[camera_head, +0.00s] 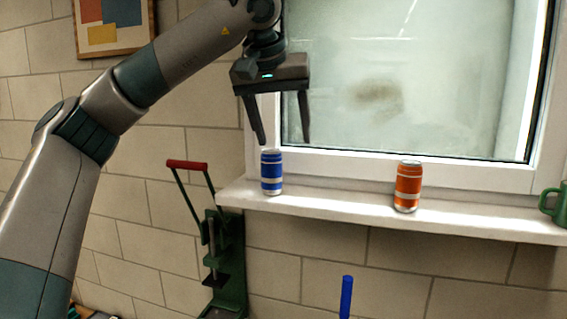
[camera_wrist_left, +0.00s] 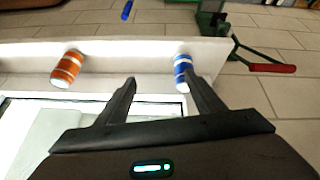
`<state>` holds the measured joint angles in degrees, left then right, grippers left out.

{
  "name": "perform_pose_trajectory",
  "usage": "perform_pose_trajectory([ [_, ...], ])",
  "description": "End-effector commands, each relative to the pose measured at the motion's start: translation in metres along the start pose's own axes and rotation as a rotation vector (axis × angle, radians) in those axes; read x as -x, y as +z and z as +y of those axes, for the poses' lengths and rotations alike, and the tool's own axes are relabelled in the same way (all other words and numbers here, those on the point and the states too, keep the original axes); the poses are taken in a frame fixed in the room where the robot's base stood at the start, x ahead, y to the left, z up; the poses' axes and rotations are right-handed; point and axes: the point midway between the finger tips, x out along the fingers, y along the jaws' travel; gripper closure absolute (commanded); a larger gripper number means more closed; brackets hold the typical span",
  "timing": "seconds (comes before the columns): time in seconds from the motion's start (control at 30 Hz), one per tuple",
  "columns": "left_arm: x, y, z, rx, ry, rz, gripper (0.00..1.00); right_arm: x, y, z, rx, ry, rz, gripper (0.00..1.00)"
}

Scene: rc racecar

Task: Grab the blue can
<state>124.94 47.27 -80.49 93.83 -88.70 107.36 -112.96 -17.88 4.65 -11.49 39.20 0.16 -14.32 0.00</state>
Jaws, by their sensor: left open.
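The blue can (camera_head: 271,173) with pale bands stands upright near the left end of the white window sill. My left gripper (camera_head: 283,142) is open and empty above the sill, pointing down. Its left finger in the head view is just above the blue can, and its other finger is to the right. The blue can (camera_wrist_left: 183,68) also shows in the left wrist view, just beyond one fingertip of the left gripper (camera_wrist_left: 162,80). I cannot tell whether that finger touches it. My right gripper is not in view.
An orange can (camera_head: 408,187) stands on the window sill (camera_head: 330,200) to the right, and a green mug (camera_head: 555,205) is at the far right. The window is close behind. A green press with a red handle (camera_head: 188,165) stands below left. A blue rod (camera_head: 346,296) rises below the sill.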

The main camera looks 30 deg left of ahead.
Motion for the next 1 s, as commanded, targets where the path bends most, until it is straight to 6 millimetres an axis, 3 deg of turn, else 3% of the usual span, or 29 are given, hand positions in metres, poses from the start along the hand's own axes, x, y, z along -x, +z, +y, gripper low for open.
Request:
perform_pose_trajectory([
  [0.03,0.019,-0.009,-0.016,0.006,-0.034,0.026,0.38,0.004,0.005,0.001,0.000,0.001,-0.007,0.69],
  [0.1,0.034,-0.016,-0.033,0.009,-0.074,0.047,0.38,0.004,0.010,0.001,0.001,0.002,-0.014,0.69],
  [0.3,0.051,-0.022,-0.054,0.016,-0.121,0.068,0.38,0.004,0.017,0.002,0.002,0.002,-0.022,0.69],
  [0.73,0.046,-0.023,-0.054,0.015,-0.121,0.067,0.38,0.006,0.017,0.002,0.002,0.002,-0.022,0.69],
  [1.0,0.012,-0.026,-0.058,0.016,-0.123,0.065,0.38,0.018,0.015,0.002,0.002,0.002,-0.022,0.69],
])
